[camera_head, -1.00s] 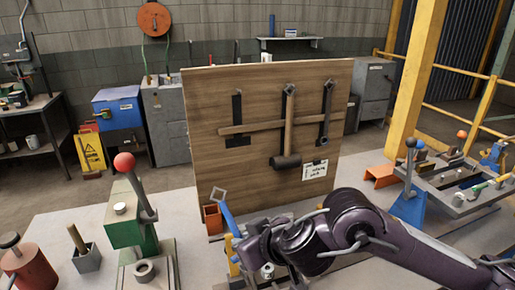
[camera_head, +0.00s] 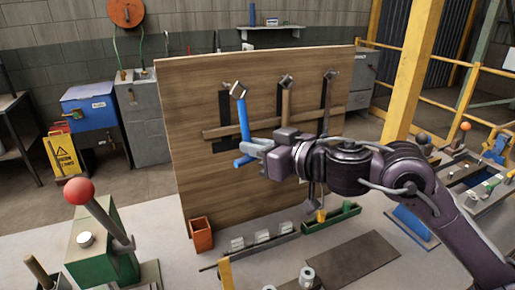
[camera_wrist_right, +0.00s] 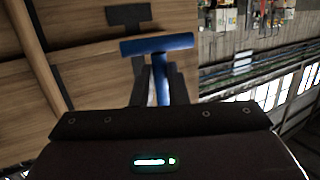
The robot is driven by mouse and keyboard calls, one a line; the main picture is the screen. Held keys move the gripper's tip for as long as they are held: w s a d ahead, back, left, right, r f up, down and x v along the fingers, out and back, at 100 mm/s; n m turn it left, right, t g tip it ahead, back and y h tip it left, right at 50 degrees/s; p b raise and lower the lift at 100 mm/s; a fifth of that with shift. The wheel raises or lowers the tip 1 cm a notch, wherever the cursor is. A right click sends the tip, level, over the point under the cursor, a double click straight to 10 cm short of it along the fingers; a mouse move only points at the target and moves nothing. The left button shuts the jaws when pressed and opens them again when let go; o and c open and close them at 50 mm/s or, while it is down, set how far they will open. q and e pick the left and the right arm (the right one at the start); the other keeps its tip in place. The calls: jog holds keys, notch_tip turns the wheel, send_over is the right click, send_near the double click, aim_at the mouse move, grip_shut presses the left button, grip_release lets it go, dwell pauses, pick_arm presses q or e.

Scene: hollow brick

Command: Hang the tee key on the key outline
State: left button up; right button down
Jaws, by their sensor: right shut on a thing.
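The blue tee key (camera_head: 243,118) is gripped in my right gripper (camera_head: 254,147), with its crossbar low and its grey square end up. In the right wrist view, the fingers (camera_wrist_right: 152,85) close on its shaft below the blue crossbar (camera_wrist_right: 157,44). The key is in front of the wooden board (camera_head: 190,150), beside the black key outline (camera_head: 223,108). Its upper end overlaps the left peg area; I cannot tell whether it is around the peg or touching the board. The outline's black bar also shows in the right wrist view (camera_wrist_right: 128,16). My left gripper is not in view.
A hammer (camera_head: 286,103) and a wrench (camera_head: 326,98) hang to the right, partly hidden by my right arm. An orange holder (camera_head: 201,235) and a green tray (camera_head: 332,220) stand below the board. A red-knobbed green lever press (camera_head: 100,240) is at front left.

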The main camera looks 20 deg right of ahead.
jog(key=shift+w+f, duration=0.1)
jog(key=shift+w, duration=0.65)
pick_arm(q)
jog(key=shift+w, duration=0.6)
pick_arm(e)
jog(key=shift+w+a+f, duration=0.1)
jog(key=shift+w+f, duration=0.15)
jog(key=shift+w, duration=0.95)
jog(key=shift+w+f, duration=0.2)
jog(key=shift+w, duration=0.95)
jog(key=shift+w+a+f, duration=0.1)
jog(key=shift+w+f, duration=0.15)
jog(key=shift+w, duration=0.95)
jog(key=c, duration=1.3)
grip_release()
jog(key=shift+c, duration=0.2)
jog(key=shift+f, duration=0.1)
